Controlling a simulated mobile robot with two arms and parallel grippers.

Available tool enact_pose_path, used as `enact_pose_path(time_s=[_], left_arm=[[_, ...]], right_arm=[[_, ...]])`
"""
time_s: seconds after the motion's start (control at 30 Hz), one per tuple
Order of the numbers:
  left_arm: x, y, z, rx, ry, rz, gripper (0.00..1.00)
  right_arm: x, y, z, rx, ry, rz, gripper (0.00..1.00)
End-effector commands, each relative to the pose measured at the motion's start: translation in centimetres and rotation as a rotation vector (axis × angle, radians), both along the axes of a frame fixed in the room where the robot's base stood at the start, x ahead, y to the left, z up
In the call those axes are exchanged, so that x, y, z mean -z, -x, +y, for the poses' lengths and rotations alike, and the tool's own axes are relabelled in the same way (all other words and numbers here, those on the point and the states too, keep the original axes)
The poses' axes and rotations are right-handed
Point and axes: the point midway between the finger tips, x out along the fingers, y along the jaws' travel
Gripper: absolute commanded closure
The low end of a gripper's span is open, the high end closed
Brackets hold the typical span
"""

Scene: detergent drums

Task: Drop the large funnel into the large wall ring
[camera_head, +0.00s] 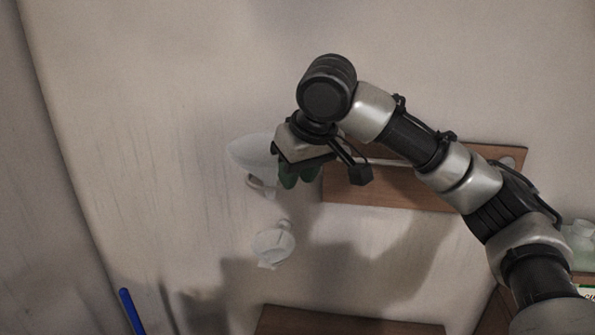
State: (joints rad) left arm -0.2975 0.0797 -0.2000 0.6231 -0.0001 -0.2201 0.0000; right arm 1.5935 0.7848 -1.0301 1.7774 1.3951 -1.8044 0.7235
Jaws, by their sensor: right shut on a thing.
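My right gripper (292,175) comes in from the right and points downward, with dark green fingers. It is shut on the large white funnel (252,150), whose pale wide cone shows at its left. A narrow pale loop or stem part shows just below the cone. The gripper hides the funnel's right side, so the grip itself is unclear. A smaller white round piece (272,244) with a tab on top and a short spout shows below the funnel. I cannot tell whether it is a ring or another funnel. I cannot make out the large wall ring for certain. My left gripper is not in view.
A wooden board (400,194) with a round pale fitting (508,162) is on the wall behind my arm. A wooden surface (340,324) is at the bottom. A blue stick (131,310) is at lower left, and pale bottles (580,236) are at right. The wall's left part is clear.

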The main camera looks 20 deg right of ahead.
Motion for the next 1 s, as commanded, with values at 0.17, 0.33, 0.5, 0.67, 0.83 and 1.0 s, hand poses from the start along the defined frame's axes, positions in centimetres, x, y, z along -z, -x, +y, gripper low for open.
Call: enact_pose_path(time_s=[0.17, 0.33, 0.5, 0.67, 0.83, 1.0], left_arm=[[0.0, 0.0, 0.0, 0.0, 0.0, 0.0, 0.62], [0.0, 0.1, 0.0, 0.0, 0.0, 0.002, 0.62], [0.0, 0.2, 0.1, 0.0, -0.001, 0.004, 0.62], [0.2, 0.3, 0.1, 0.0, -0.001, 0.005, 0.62], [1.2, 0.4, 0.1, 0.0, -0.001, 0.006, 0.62], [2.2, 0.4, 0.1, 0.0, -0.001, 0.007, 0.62]], right_arm=[[0.0, 0.0, 0.0, 0.0, 0.0, 0.0, 0.66], [0.0, 0.0, 0.0, 0.0, 0.0, 0.0, 0.41], [0.0, 0.0, 0.0, 0.0, 0.0, 0.0, 0.41], [-0.3, 0.1, 0.0, 0.0, 0.0, -0.002, 0.41], [-2.3, 1.1, -0.1, -0.001, -0.001, -0.005, 0.41], [-5.7, 2.5, -0.5, 0.0, -0.002, -0.006, 0.41]])
